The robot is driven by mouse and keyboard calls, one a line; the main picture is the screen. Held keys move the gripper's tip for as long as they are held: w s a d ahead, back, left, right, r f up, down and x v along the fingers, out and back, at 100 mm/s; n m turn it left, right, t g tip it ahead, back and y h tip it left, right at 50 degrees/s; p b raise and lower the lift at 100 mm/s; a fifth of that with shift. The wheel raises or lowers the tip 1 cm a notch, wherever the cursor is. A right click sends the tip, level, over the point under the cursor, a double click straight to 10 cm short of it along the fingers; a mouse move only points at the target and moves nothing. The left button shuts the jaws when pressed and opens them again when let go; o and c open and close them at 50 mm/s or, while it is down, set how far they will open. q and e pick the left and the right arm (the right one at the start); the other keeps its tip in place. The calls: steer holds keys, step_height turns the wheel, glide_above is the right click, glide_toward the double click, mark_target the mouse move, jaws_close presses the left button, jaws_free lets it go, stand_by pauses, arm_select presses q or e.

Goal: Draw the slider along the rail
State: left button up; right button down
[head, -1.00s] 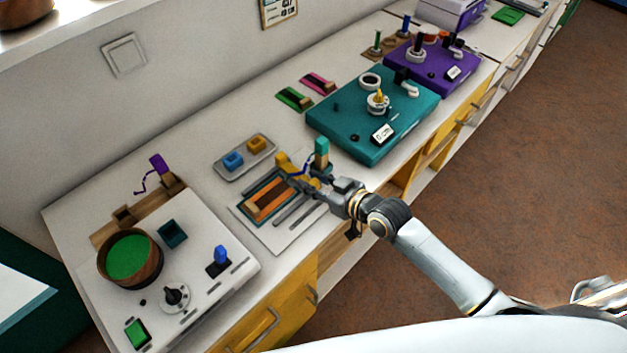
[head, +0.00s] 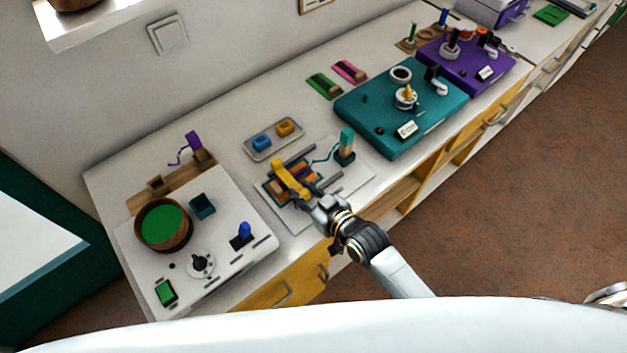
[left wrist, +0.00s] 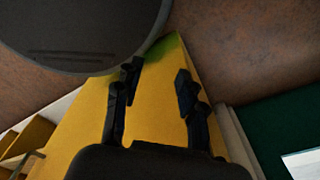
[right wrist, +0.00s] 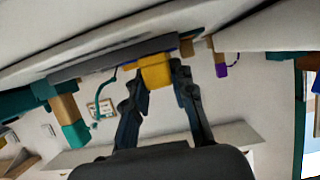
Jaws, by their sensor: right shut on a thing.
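The yellow slider (head: 291,180) sits across the rail board (head: 296,226) on the counter, over its orange strips. My right gripper (head: 305,197) is at the slider's near end and shut on it. In the right wrist view the yellow block (right wrist: 157,73) shows between the fingertips, with a dark grey rail bar (right wrist: 112,58) beside it. The fingers hide part of the slider and board. My left gripper (left wrist: 158,80) is open and empty in the left wrist view, near a yellow cabinet front (left wrist: 85,125). It is not in the head view.
A grey tray (head: 262,152) with blue and orange blocks lies behind.

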steer(key=shift+s+a, duration=0.1)
steer(key=shift+a, duration=0.05)
steer(key=c, duration=1.1)
jaws_free()
steer(key=shift+a, duration=0.1)
steer(key=shift+s+d+r, duration=0.1)
steer(key=shift+s+d, duration=0.25)
steer(key=v, duration=1.1)
steer(key=shift+s, duration=0.1)
